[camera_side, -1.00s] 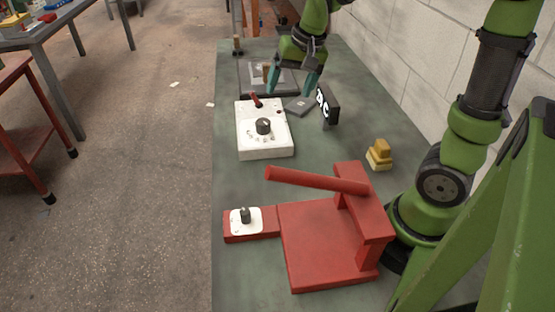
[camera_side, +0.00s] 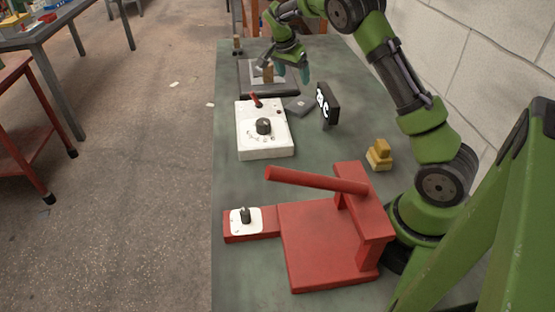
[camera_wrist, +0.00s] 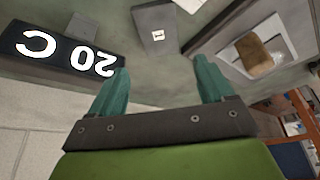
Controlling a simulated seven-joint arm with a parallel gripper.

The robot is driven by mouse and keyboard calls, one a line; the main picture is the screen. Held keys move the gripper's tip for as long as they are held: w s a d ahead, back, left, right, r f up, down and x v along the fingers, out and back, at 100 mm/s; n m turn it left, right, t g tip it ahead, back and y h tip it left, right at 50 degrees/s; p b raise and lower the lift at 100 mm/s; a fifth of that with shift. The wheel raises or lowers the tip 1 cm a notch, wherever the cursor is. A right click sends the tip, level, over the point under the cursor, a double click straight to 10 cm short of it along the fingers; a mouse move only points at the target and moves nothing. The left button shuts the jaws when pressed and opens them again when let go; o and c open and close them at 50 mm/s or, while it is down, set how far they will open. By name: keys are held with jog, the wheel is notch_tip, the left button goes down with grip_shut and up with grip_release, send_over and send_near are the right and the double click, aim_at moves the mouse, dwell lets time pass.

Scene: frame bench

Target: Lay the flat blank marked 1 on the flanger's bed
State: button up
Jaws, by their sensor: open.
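The flat blank marked 1 (camera_wrist: 157,30) is a grey plate with a small white label. It lies on the bench just left of the display in the side view (camera_side: 299,106). My gripper (camera_side: 292,74) is open and empty, above and behind the blank; its teal fingers (camera_wrist: 160,66) point towards the blank in the wrist view, with a gap between. The red lever machine (camera_side: 325,245), which looks like the flanger, stands at the near end of the bench. Its flat red bed is bare, and its lever (camera_side: 318,180) slants over the bed's far side.
A white control box (camera_side: 262,145) with a dial and red switch stands left of the blank. A dark display (camera_side: 327,104) stands right of it, reading 20 C in the wrist view. A dark frame (camera_side: 268,94) lies behind. Yellowish blocks (camera_side: 379,155) sit near the wall.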

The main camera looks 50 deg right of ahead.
send_over(300, 104)
jog(key=a, duration=0.2)
notch_tip(300, 104, down, 7)
jog(key=shift+a+r, duration=0.15)
jog(key=shift+r, duration=0.05)
jog(key=shift+a+x, duration=0.1)
jog(key=shift+x, duration=1.25)
jog(key=shift+a+x, duration=0.15)
jog(key=shift+x, duration=1.15)
jog(key=shift+f, duration=0.1)
jog(key=shift+c, duration=0.3)
jog(key=c, duration=0.9)
